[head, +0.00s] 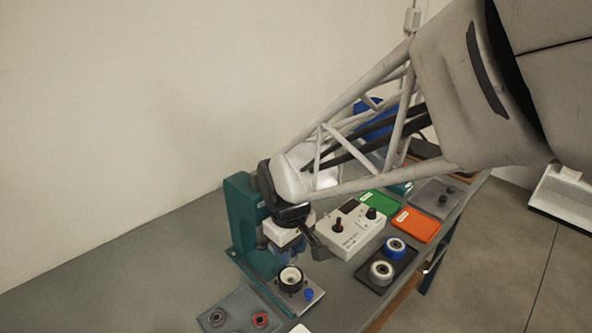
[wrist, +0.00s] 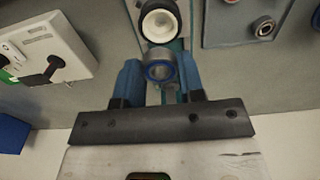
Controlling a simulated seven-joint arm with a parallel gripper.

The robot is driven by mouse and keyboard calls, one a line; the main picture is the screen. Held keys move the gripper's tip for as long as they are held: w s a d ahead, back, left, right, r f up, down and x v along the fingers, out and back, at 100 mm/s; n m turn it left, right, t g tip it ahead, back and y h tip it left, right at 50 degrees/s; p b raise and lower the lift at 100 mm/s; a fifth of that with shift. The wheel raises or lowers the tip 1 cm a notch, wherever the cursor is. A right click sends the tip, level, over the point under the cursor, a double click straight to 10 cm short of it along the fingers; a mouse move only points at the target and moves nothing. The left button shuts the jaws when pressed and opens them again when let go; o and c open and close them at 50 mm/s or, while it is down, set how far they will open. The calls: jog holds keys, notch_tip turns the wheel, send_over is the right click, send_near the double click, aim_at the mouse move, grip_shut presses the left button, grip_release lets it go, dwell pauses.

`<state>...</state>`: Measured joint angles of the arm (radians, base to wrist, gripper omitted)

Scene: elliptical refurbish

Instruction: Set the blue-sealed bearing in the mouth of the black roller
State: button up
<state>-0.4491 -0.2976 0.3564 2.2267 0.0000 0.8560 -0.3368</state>
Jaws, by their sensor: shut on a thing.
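My gripper (wrist: 159,78) is shut on the blue-sealed bearing (wrist: 160,72), a metal ring with a blue face, held between two blue fingers in the wrist view. The black roller (wrist: 158,22) is just beyond it, with a dark outer ring and a pale inside. In the head view the black roller (head: 291,279) stands with its mouth up on the teal press's base plate. My gripper (head: 288,254) is above it, slightly to the back. The bearing is apart from the mouth in the wrist view; the head view does not show it clearly.
The teal press (head: 243,215) stands behind the roller. A white control box (head: 350,232) is to the right. A grey tray (head: 238,323) with a red-sealed and a dark bearing is in front. Open table lies left.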

aim_at(291, 276)
jog(key=shift+f, duration=0.15)
jog(key=shift+f, duration=2.75)
jog(key=shift+f, duration=0.55)
jog(key=o, duration=0.6)
jog(key=shift+o, duration=0.2)
jog(key=shift+r, duration=5.45)
jog(key=s+d+r+m+t, duration=0.1)
jog(key=s+d+r+m, duration=0.2)
jog(key=s+d, duration=0.3)
jog(key=s+d+r+m+t, duration=0.1)
jog(key=s+d+r+m, duration=0.2)
jog(key=d, duration=1.2)
jog(key=s+m, duration=0.3)
jog(key=s, duration=0.1)
jog(key=shift+r+t, duration=0.3)
jog(key=shift+r, duration=0.05)
